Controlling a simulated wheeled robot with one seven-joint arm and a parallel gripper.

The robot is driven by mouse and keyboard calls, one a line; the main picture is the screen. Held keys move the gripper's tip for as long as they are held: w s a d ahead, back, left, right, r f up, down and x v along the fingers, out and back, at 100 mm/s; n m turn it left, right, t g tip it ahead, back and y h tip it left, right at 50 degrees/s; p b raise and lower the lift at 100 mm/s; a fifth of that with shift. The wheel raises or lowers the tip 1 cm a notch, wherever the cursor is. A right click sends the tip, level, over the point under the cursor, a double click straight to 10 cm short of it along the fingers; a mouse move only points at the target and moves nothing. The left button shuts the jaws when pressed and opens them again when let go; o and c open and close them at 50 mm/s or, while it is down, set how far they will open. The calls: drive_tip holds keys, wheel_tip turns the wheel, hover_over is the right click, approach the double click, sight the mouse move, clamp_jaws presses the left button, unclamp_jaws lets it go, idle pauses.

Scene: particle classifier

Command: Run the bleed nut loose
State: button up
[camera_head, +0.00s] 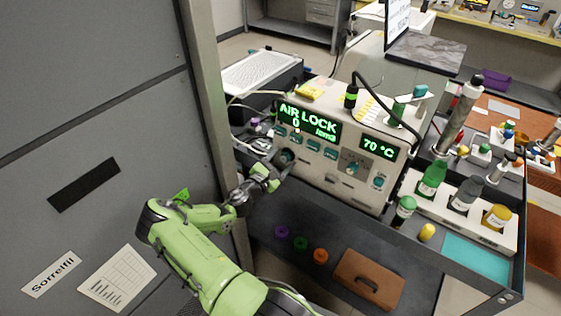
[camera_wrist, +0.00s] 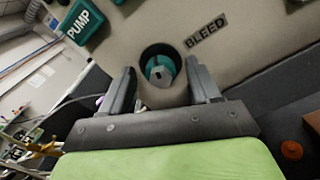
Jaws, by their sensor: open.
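The bleed nut (camera_wrist: 160,71) is a teal knob with a grey tip, set in a round dark recess on the beige panel, beside a label reading BLEED (camera_wrist: 206,30). My gripper (camera_wrist: 162,85) is open in the wrist view, its two fingers on either side of the nut. I cannot tell whether they touch it. In the head view my gripper (camera_head: 274,172) is at the lower left of the instrument's front (camera_head: 325,160), and it partly hides the recess area. The display (camera_head: 309,122) reads AIR LOCK and 0 /cm3.
A teal PUMP button (camera_wrist: 84,22) is near the nut. A second display (camera_head: 379,147) reads 70 °C. Purple, green and orange rings (camera_head: 320,256) and a brown case (camera_head: 368,279) lie on the dark surface in front. A grey cabinet (camera_head: 95,120) stands close on the left.

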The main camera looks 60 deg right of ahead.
drive_tip(key=w+a, duration=0.2)
drive_tip(key=a, duration=1.3)
drive_tip(key=shift+w+a+p, duration=0.2)
drive_tip(key=shift+a+p, duration=0.1)
drive_tip(key=shift+p, duration=0.05)
